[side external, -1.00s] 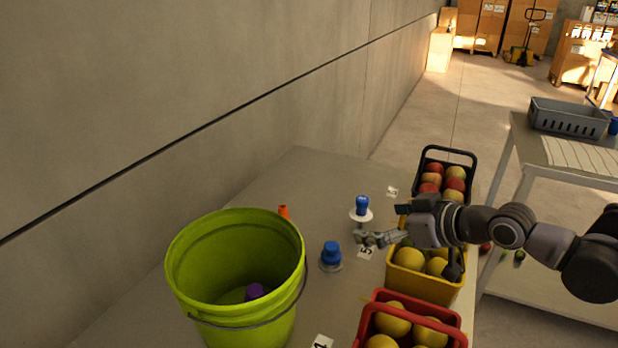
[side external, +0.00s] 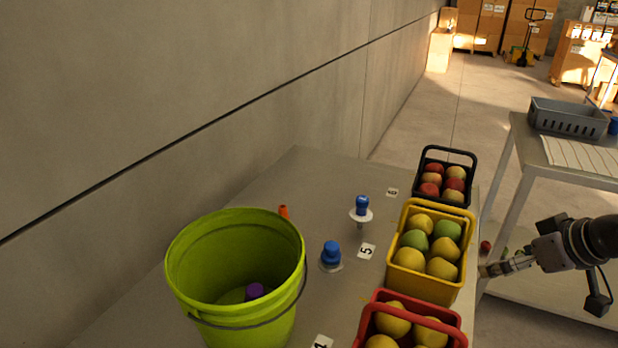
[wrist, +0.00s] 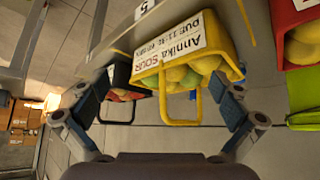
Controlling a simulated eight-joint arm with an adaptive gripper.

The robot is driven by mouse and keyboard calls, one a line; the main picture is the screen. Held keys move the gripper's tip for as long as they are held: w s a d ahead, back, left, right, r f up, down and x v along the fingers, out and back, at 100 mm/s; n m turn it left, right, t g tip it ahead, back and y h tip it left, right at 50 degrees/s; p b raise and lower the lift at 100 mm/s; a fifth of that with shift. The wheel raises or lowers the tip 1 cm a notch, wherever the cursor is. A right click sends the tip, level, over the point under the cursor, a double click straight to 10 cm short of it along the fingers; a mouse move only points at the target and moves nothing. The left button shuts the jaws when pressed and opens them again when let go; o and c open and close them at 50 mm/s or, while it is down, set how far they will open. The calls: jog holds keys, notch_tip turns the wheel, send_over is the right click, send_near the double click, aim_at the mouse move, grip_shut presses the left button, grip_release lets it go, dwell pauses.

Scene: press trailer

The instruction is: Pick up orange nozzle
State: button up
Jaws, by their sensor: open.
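The orange nozzle (side external: 284,211) is a small orange piece on the grey table, just behind the green bucket's rim in the side view. The bucket hides part of it. My gripper (side external: 484,270) is off the table's right side, right of the yellow basket and far from the nozzle. In the wrist view my gripper (wrist: 155,95) is open and empty, its fingers apart on either side of the yellow basket's handle in the picture. I cannot see the nozzle in the wrist view.
The green bucket (side external: 190,290) holds a purple item (side external: 254,291). Two blue-topped pieces (side external: 331,254) (side external: 361,207) stand mid-table. Fruit baskets, black (side external: 425,158), yellow (side external: 400,285) and red (side external: 375,302), line the right edge. A wall (side external: 200,80) borders the left. A second table (side external: 575,152) stands right.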

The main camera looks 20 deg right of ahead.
jog(key=shift+s+d+f, duration=0.2)
jog(key=shift+s+d, duration=0.1)
jog(key=shift+d, duration=0.05)
jog(key=c, duration=0.5)
